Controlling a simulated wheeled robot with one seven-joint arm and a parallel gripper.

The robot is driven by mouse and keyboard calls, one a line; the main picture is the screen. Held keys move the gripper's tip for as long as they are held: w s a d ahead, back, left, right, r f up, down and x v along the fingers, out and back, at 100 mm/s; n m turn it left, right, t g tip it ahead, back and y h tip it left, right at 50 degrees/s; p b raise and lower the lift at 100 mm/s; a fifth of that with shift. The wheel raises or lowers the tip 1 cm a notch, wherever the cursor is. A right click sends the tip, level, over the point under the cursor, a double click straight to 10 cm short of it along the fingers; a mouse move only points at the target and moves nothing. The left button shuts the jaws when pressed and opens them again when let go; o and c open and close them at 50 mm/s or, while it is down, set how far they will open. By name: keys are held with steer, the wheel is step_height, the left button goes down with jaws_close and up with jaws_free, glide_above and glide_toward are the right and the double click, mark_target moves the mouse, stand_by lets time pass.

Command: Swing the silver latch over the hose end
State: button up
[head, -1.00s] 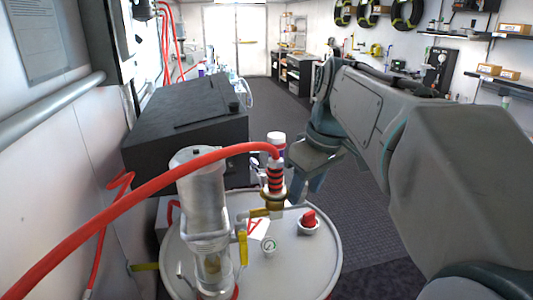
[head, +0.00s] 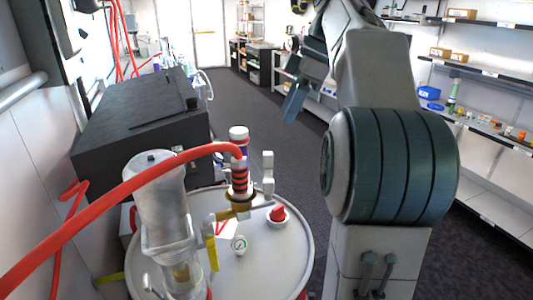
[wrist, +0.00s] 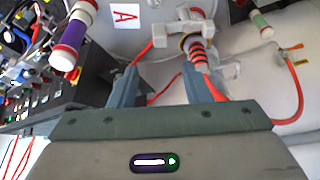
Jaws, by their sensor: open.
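The silver latch (head: 268,172) stands upright just right of the hose end (head: 239,180) in the head view, apart from its banded tip. The hose end has red and black bands and sits upright in a brass fitting (head: 238,208) above the drum lid. My gripper (head: 292,108) is raised beyond and to the right of the latch, clear of it. In the wrist view the fingers of my gripper (wrist: 158,76) are spread with nothing held. The banded hose end (wrist: 198,52) shows beyond the right finger, with pale metal pieces on both sides; which is the latch is hard to tell.
The red hose (head: 110,198) arches across the left. A clear cylinder (head: 165,205), a gauge (head: 239,244) and a red knob (head: 278,212) stand on the drum lid (head: 285,262). The floor to the right is open.

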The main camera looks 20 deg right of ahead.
mark_target(269, 153)
steer(key=x, duration=1.2)
steer(key=shift+f, duration=0.1)
jaws_close()
